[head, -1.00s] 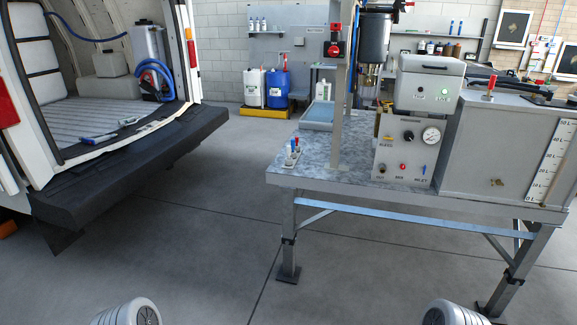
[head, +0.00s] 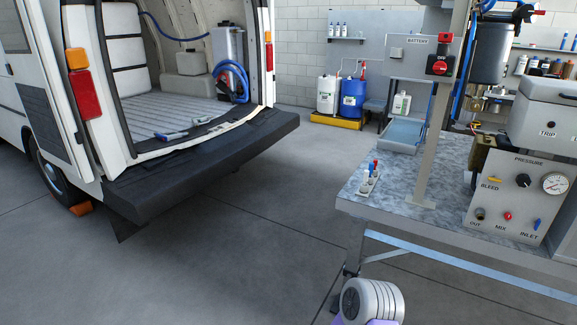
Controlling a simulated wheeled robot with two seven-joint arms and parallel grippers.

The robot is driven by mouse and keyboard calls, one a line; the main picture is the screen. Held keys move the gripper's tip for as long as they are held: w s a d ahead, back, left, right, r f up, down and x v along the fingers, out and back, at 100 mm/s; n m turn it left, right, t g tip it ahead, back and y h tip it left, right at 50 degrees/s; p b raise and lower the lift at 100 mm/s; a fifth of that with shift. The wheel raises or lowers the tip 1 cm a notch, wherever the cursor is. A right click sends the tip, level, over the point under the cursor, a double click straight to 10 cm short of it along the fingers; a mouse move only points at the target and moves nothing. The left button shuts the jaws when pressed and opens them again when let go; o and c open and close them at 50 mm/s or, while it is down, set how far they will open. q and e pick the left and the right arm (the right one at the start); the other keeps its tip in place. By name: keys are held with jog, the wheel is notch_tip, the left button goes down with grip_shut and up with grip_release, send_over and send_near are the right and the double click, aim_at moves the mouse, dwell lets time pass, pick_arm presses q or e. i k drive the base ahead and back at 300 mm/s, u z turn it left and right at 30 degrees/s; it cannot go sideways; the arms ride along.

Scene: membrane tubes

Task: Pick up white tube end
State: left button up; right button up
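I cannot clearly make out a white tube end. A pale, narrow strip (head: 232,125) runs along the rear edge of the van floor in the head view; I cannot tell whether it is a tube or sill trim. A small blue and grey item (head: 170,136) lies on the van floor just behind this edge. Neither of my grippers is in view.
The open van has a black rear bumper (head: 200,165). A workbench (head: 400,212) with a post and pressure panel (head: 515,195) stands at right. Blue (head: 354,98) and white (head: 327,95) canisters stand on a yellow tray at the back. Clear grey floor (head: 230,250) lies between van and bench.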

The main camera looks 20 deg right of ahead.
aim_at(366, 173)
jog(key=u, duration=0.3)
jog(key=i, duration=1.3)
jog(key=z, duration=0.35)
